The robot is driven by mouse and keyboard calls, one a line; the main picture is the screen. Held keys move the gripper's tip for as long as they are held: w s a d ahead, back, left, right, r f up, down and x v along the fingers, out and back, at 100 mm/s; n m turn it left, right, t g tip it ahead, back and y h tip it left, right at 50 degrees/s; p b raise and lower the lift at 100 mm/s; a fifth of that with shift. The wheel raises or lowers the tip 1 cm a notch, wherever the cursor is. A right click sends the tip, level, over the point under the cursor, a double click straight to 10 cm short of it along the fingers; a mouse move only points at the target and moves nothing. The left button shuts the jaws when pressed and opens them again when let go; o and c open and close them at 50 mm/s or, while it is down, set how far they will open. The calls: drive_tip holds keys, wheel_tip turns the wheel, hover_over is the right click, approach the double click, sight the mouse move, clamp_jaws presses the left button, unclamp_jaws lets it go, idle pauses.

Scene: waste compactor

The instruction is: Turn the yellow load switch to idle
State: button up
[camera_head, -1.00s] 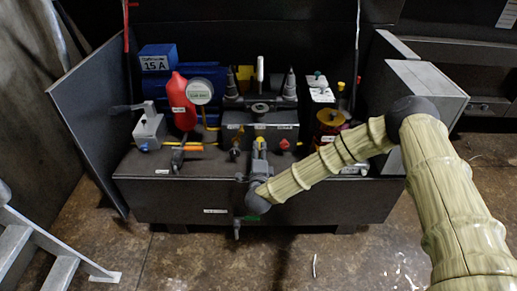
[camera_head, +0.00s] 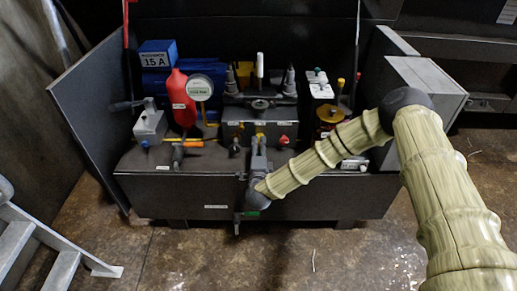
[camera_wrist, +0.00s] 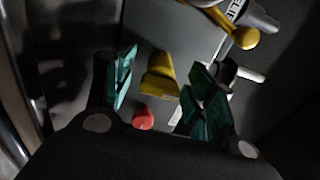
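The yellow load switch appears as a yellow block-shaped knob (camera_wrist: 160,78) in the wrist view. It stands between the two green-padded fingers of my gripper (camera_wrist: 162,90), with visible gaps on both sides. My gripper is open around it, and I cannot see any contact. In the head view my gripper (camera_head: 259,146) reaches the front of the dark control box (camera_head: 232,131) in the middle of the bench. Yellow parts show just beyond the fingers there, but the switch is partly hidden and its setting cannot be read.
A red knob (camera_head: 284,141) sits close to the right of my gripper; a red knob also shows in the wrist view (camera_wrist: 143,119). A yellow-handled part (camera_wrist: 243,36) lies beyond the fingers. A red bottle (camera_head: 181,99) and gauge (camera_head: 200,87) stand left.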

drive_tip(key=s, duration=1.2)
idle(0.6)
